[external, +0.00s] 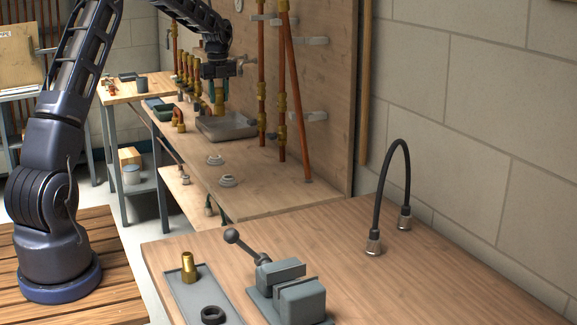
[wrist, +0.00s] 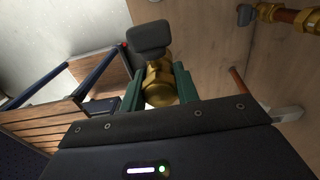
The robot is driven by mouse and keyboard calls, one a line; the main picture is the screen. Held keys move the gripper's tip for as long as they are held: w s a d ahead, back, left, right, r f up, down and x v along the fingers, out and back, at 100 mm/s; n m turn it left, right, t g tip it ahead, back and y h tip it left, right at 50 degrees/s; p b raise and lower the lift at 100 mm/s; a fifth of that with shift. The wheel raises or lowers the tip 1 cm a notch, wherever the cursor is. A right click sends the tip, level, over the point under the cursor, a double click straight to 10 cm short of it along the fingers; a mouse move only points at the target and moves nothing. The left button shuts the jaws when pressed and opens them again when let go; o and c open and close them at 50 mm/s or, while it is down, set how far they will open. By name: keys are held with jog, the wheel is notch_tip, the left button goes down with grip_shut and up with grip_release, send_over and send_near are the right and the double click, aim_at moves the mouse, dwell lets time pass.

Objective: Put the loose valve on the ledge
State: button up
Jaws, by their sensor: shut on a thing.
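My gripper (external: 217,82) is in front of the upright wooden board, above a grey tray. In the wrist view its two green fingers (wrist: 160,92) are shut on a brass valve (wrist: 159,82). A dark grey flat piece (wrist: 149,38) shows just beyond the brass; I cannot tell for sure whether it is the valve's handle. In the external view a brass part (external: 219,100) shows under the gripper. The wooden ledge (external: 265,192) runs along the foot of the board. The gripper's fingers are small and partly hidden in the external view.
The grey tray (external: 240,130) stands on the ledge. Copper pipes (external: 281,90) with brass fittings rise along the board, and several brass fittings stand left of the gripper. Two round flanges (external: 227,181) lie on the ledge. The near bench holds a vise (external: 290,292) and a black hose (external: 391,150).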

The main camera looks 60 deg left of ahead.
jog(key=shift+s+a+f, duration=0.1)
jog(key=shift+a+f, duration=0.1)
jog(key=shift+a, duration=0.15)
notch_tip(320, 180, down, 20)
jog(key=shift+r, duration=0.15)
dwell(0.4)
jog(key=o, duration=1.1)
jog(key=shift+o, duration=0.2)
